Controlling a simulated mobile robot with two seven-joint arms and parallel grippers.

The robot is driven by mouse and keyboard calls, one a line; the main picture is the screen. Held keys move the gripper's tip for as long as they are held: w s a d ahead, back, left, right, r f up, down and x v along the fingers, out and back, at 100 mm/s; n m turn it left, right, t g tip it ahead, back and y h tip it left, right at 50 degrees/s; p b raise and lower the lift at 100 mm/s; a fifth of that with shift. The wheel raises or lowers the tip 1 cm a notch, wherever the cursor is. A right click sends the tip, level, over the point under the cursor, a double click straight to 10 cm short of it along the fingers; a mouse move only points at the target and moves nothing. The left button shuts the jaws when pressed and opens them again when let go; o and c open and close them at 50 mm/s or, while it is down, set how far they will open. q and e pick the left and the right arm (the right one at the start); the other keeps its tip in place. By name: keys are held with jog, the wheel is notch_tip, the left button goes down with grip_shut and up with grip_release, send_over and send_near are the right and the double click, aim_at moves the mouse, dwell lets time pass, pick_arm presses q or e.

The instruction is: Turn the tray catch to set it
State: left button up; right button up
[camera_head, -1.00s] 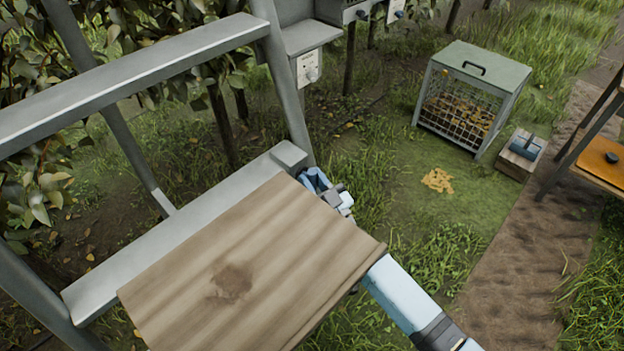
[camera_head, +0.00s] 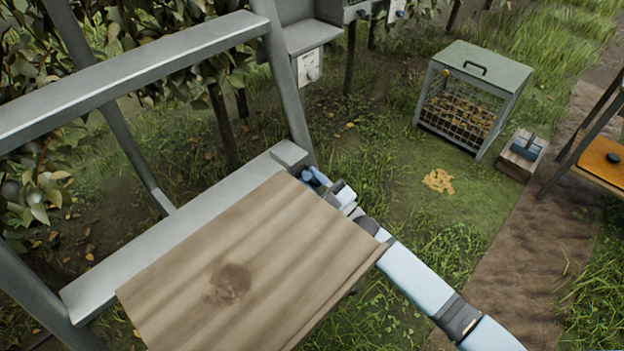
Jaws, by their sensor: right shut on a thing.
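The wooden tray (camera_head: 300,235), a brown board with a dark stain, rests tilted against a grey metal frame (camera_head: 185,235). My right gripper (camera_head: 314,177) is at the tray's far right corner, beside the grey block (camera_head: 289,154) at the end of the frame's lower rail. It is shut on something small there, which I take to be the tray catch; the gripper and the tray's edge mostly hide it. My left gripper is out of view.
A wire-sided crate with a green lid (camera_head: 484,66) stands on the grass at the upper right. A small wooden box (camera_head: 522,158) and an orange-topped table (camera_head: 603,158) stand right of it. A yellow pile (camera_head: 438,181) lies on open grass. Leafy branches crowd the left.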

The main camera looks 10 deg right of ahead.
jog(key=n+g+y, duration=0.1)
jog(key=n, duration=0.2)
jog(key=n+g+y, duration=0.1)
jog(key=n+g, duration=0.1)
jog(key=n, duration=0.2)
jog(key=shift+w+r, duration=0.1)
jog(key=n+g, duration=0.1)
jog(key=n, duration=0.1)
jog(key=n+g+p, duration=0.1)
jog(key=n, duration=0.2)
jog(key=shift+n+g+y, duration=0.3)
jog(key=shift+g+y, duration=0.1)
jog(key=shift+n+g, duration=0.5)
jog(key=shift+n, duration=0.5)
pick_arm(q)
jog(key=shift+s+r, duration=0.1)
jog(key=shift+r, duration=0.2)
pick_arm(e)
jog(key=shift+n, duration=0.3)
jog(key=shift+g, duration=0.3)
jog(key=o, duration=0.8)
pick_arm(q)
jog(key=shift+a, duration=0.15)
pick_arm(e)
jog(key=shift+o, duration=0.4)
jog(key=shift+d, duration=0.1)
